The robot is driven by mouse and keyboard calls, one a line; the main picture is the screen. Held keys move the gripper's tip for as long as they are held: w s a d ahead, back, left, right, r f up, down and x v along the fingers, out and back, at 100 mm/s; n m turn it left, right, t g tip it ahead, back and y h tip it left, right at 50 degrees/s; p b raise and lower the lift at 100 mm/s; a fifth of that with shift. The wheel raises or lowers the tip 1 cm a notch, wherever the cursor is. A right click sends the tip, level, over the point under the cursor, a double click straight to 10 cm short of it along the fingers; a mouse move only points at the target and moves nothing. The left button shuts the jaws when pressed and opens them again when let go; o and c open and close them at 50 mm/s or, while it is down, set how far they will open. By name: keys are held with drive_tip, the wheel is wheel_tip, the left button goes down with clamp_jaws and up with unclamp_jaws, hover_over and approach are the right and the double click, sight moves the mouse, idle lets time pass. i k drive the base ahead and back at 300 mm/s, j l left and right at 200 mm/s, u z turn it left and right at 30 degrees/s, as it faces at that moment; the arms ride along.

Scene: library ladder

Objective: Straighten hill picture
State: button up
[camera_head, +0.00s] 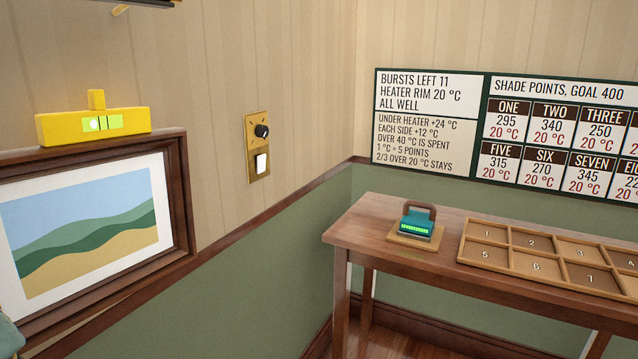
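The hill picture (85,222) hangs on the left wall in a dark brown wooden frame (180,195), with a white mat around green and sandy hills under a blue sky. Its left side and lower left corner are cut off by the view's edge. A yellow spirit level (62,128) rests along the frame's top edge. Its green vial (101,123) shows a pale bubble that looks left of the middle. I view the wall at an angle, so I cannot tell the frame's exact tilt. My gripper is not in view.
A brass plate (257,145) with a black knob and white switch is right of the picture. A wooden table (362,228) holds a teal handled device (418,222) and a numbered compartment tray (480,254). A board (427,125) hangs behind. A teal shape (8,338) shows at lower left.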

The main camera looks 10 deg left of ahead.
sight(86, 226)
drive_tip(key=i+l+u, duration=0.1)
drive_tip(key=u, duration=1.25)
drive_tip(key=i+l+u, duration=0.15)
drive_tip(key=l+u, duration=1)
drive_tip(key=l, duration=0.4)
drive_tip(key=k+l+u, duration=0.2)
drive_tip(key=l, duration=1.1)
drive_tip(key=k+l, duration=0.15)
drive_tip(key=l, duration=0.5)
drive_tip(key=u, duration=0.05)
